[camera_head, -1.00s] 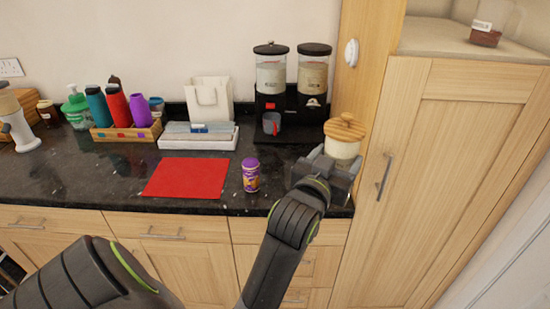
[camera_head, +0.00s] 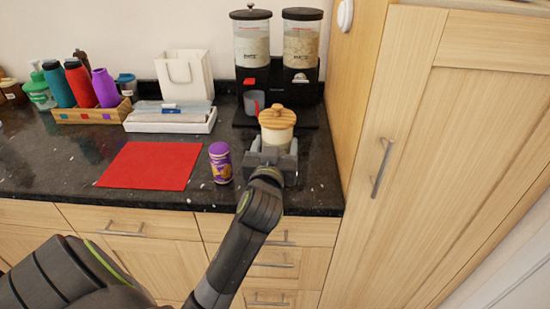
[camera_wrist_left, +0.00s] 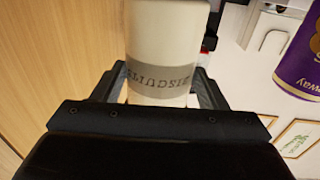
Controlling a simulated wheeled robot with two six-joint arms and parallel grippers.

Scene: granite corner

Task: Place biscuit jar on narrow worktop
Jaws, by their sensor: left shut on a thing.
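The biscuit jar (camera_head: 277,127) is cream with a round wooden lid. My left gripper (camera_head: 273,158) is shut on it and holds it upright over the right end of the dark granite worktop (camera_head: 315,185). I cannot tell whether its base touches the worktop. In the left wrist view the jar (camera_wrist_left: 160,45) stands between the two fingers, and its grey label with the biscuit lettering faces the camera. My right gripper is not in view.
A purple canister (camera_head: 220,163) stands just left of the gripper. Behind the jar are a grey mug (camera_head: 254,101) and two cereal dispensers (camera_head: 280,50). A red mat (camera_head: 150,165) lies further left. A tall wooden cabinet (camera_head: 450,140) bounds the right; bare granite lies beside it.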

